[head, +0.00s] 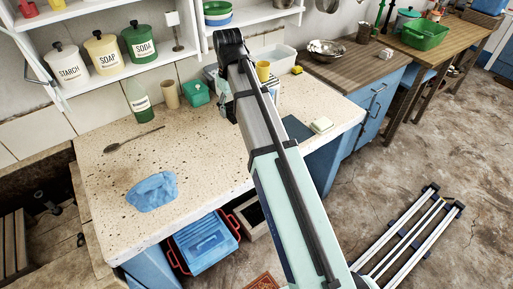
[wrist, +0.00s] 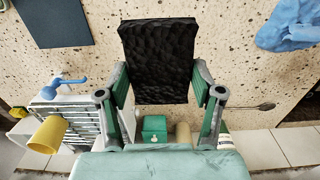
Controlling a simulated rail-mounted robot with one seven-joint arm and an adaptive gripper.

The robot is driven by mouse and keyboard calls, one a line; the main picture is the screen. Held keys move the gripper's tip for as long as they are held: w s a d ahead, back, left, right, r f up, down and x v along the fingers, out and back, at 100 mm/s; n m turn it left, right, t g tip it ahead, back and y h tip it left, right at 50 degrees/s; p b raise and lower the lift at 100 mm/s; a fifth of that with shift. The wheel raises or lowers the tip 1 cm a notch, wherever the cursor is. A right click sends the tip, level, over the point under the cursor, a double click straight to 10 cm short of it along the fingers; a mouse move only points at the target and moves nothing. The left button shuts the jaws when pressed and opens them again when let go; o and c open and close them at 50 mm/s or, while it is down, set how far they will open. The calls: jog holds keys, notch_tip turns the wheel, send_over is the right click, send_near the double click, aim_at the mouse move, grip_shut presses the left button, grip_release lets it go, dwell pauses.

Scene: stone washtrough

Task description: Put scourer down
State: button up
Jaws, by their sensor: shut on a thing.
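The scourer (wrist: 160,62) is a black, rough-faced block in the wrist view. My gripper (wrist: 160,84) is shut on it, with one finger on each side edge. It appears above the speckled stone worktop (wrist: 230,85); the gap beneath is hard to judge.
A blue cloth (head: 152,191) and a spoon (head: 134,140) lie on the left of the worktop. A dark mat (head: 297,128) and pale sponge (head: 321,125) lie right. A dish rack (wrist: 75,120), yellow cup (wrist: 48,134) and green box (wrist: 154,128) stand along the back.

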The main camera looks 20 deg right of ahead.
aim_at(238, 154)
jog(key=shift+s+d+f, duration=0.15)
jog(key=shift+d+f, duration=0.1)
notch_tip(238, 154, down, 20)
jog(key=p, duration=0.3)
jog(key=shift+s+a+r, duration=0.1)
jog(key=shift+a+r, duration=0.05)
jog(key=shift+r, duration=0.1)
jog(key=shift+f, duration=0.15)
jog(key=o, duration=1.4)
jog(key=shift+o, duration=0.2)
notch_tip(238, 154, up, 12)
jog(key=b, duration=0.2)
jog(key=shift+r, duration=0.2)
